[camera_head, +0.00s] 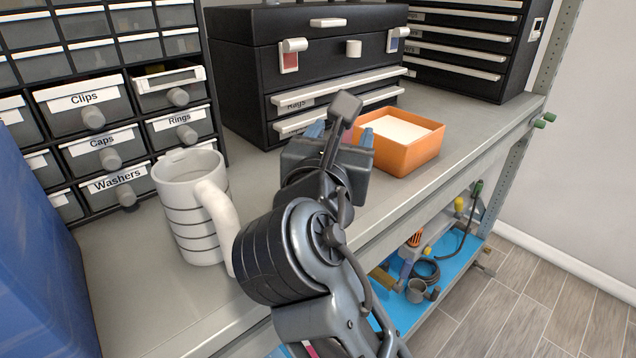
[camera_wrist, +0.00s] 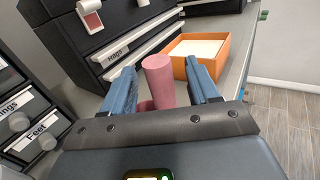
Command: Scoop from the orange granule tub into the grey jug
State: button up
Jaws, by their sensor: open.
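The orange tub (camera_head: 408,158) stands on the grey bench top, filled level with pale granules (camera_head: 395,130). It also shows in the wrist view (camera_wrist: 226,58), just beyond my right finger. The grey jug (camera_head: 185,215), pale with dark rings and a handle on its right, stands upright at the left of the bench. My gripper (camera_head: 341,134) is open, left of the tub and right of the jug. In the wrist view a pink cylinder (camera_wrist: 159,82), perhaps the scoop's handle, stands between the blue fingers with gaps beside it. Its lower part is hidden by my gripper.
A black drawer chest (camera_head: 240,90) stands close behind my gripper. Small labelled bins (camera_head: 105,155) stand behind the jug, and a blue panel (camera_head: 35,260) is at the left. A blue lower shelf (camera_head: 415,315) holds tools.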

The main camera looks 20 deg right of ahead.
jog(key=shift+x, duration=1.6)
grip_shut()
